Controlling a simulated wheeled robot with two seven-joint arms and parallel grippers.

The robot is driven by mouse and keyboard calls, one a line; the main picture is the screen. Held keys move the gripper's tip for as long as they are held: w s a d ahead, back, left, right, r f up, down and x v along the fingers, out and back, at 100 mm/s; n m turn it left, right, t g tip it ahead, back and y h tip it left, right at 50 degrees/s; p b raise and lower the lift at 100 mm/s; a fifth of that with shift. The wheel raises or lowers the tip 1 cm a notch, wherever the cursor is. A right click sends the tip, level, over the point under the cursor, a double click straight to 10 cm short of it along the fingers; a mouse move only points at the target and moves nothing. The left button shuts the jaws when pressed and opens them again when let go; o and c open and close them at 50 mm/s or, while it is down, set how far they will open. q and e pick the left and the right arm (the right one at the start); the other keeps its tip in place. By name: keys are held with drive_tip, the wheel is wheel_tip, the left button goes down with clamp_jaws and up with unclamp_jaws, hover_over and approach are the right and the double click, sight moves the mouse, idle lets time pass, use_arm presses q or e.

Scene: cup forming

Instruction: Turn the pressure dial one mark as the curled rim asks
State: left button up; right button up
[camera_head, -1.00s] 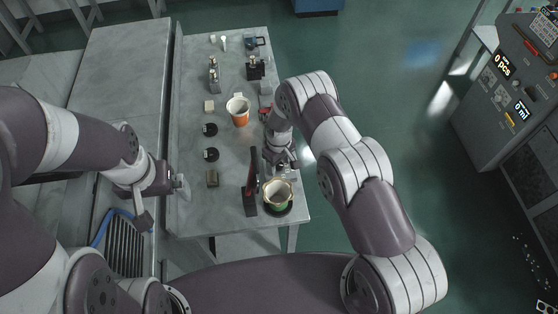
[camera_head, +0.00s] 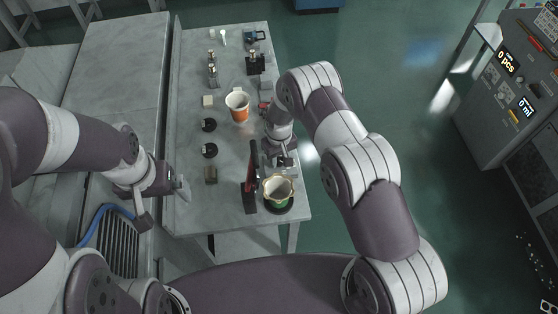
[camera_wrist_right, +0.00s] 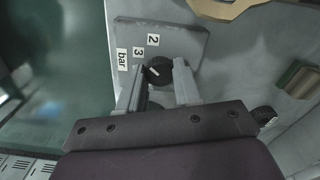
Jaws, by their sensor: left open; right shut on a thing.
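The pressure dial (camera_wrist_right: 158,70) is a small black knob with a white pointer line, on a grey plate (camera_wrist_right: 185,36) marked "2", "3" and "bar". My right gripper (camera_wrist_right: 158,80) is shut on the knob, one finger on each side; in the head view (camera_head: 277,160) it is low beside the dark upright. The cup with the curled, wavy cream rim (camera_head: 278,184) stands in a dark round holder, green below. Part of that rim shows at the top of the wrist view (camera_wrist_right: 225,9). My left gripper (camera_head: 182,189) is open and empty at the table's left edge.
A dark upright with red (camera_head: 253,170) stands right beside the rimmed cup. A control cabinet (camera_head: 500,110) stands far right.

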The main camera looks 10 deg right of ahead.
drive_tip(key=m+b, duration=0.2)
drive_tip(key=m, duration=0.1)
drive_tip(key=shift+w+f, duration=0.1)
drive_tip(key=shift+m+b, duration=1)
drive_tip(key=shift+m, duration=0.4)
drive_tip(key=shift+r, duration=0.2)
drive_tip(key=o, duration=0.9)
drive_tip(key=shift+o, duration=0.7)
